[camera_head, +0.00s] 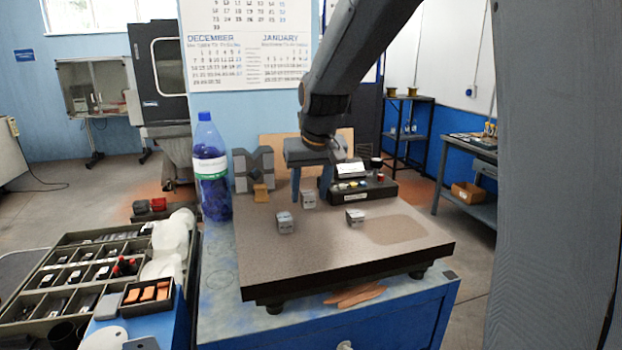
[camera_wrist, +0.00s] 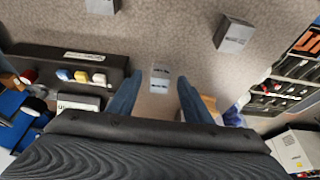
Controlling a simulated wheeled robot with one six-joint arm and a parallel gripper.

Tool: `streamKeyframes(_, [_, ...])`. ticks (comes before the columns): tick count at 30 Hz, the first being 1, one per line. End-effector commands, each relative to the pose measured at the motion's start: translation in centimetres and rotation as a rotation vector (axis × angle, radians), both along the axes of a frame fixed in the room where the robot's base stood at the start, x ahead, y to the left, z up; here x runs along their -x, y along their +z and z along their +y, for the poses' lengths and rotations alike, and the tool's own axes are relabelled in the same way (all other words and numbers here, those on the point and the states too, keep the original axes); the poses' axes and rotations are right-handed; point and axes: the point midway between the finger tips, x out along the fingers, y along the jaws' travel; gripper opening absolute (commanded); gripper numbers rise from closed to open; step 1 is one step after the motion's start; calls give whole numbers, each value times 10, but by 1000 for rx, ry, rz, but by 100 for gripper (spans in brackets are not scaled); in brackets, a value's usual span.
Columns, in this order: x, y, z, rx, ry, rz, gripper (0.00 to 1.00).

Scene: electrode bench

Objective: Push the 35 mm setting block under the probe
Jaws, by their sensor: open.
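My gripper (camera_head: 310,196) points down over the granite plate (camera_head: 345,250), its two blue fingers apart. A small grey block (camera_head: 309,202) shows between the fingertips in the head view. In the wrist view this block (camera_wrist: 160,78) also lies between the fingers, apart from both; I cannot tell the fingertips' height over the plate. A second grey block (camera_head: 285,224) stands nearer the front left, and a third (camera_head: 355,218) to the right. The markings are too small to read, so I cannot tell which is 35 mm. I cannot clearly make out the probe.
A black instrument box (camera_head: 362,189) with coloured buttons stands behind the blocks, and shows left in the wrist view (camera_wrist: 85,58). The plate's front and right are clear.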

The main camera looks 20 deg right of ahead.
Motion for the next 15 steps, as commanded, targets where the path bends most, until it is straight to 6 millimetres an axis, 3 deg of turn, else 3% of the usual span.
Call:
streamKeyframes(11, [-2, -5, 0, 0, 0, 0, 45])
streamKeyframes(15, [-2, -5, 0, 0, 0, 0, 23])
